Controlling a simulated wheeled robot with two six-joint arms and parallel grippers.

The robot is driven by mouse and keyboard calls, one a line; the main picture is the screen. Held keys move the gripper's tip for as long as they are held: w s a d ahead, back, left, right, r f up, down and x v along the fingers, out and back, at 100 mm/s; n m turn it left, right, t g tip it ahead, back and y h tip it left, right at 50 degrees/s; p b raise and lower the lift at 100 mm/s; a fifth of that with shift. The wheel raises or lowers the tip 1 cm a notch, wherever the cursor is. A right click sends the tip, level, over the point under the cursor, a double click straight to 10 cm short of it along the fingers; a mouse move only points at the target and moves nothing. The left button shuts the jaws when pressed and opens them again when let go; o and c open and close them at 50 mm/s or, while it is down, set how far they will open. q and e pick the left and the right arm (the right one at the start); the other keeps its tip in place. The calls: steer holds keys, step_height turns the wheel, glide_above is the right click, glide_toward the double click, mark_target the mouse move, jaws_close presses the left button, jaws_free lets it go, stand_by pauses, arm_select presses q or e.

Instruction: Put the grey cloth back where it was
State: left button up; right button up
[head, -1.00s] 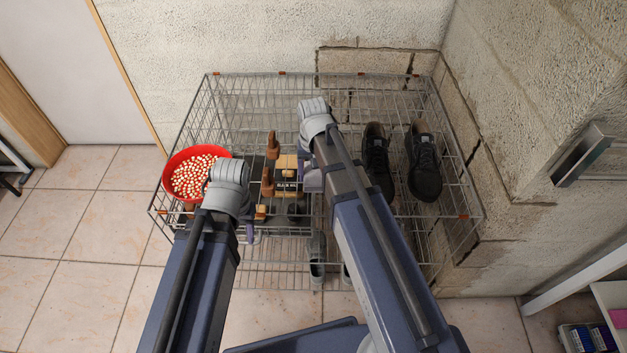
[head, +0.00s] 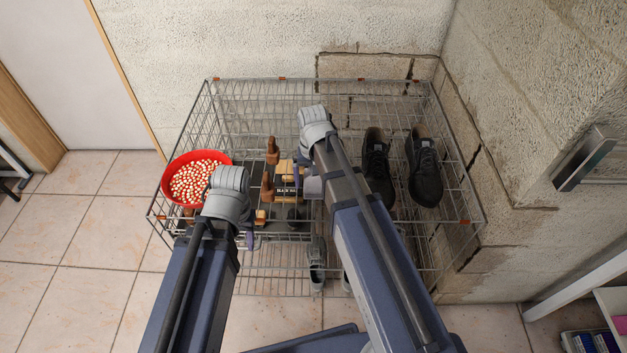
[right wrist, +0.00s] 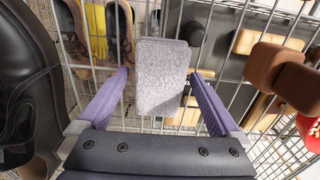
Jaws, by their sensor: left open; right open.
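The grey cloth (right wrist: 160,78) shows in the right wrist view as a small speckled, flat rectangle over the wire rack. It lies between the two purple fingers of my right gripper (right wrist: 158,74), which stand apart with a gap on each side of it. I cannot tell whether it touches the wires. In the head view my right gripper (head: 313,187) is mostly hidden by its own arm, between the wooden tools and the black shoes. My left gripper (head: 250,238) is open at the rack's front edge, below the red bowl; its fingers are mostly hidden.
The wire rack (head: 240,110) holds a red bowl (head: 168,182) of pale beans at left, wooden-handled tools (head: 272,150) in the middle and black shoes (head: 425,170) at right. Grey shoes (head: 317,262) sit lower down. Block walls stand behind and right. The rack's back left is bare.

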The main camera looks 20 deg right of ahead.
mark_target(313, 180)
arm_select(q)
steer(key=shift+r, duration=0.2)
arm_select(e)
steer(key=shift+r, duration=0.15)
step_height(313, 180, up, 12)
steer(key=p, duration=1.2)
arm_select(q)
step_height(313, 180, up, 12)
arm_select(e)
steer(key=s+a+n+h, duration=0.1)
steer(key=s+a+n, duration=0.5)
steer(key=s+a, duration=0.4)
steer(key=s, duration=0.4)
steer(key=shift+a+n, duration=0.2)
steer(key=shift+n, duration=0.2)
arm_select(q)
steer(key=shift+d, duration=0.1)
arm_select(e)
steer(key=shift+d, duration=0.1)
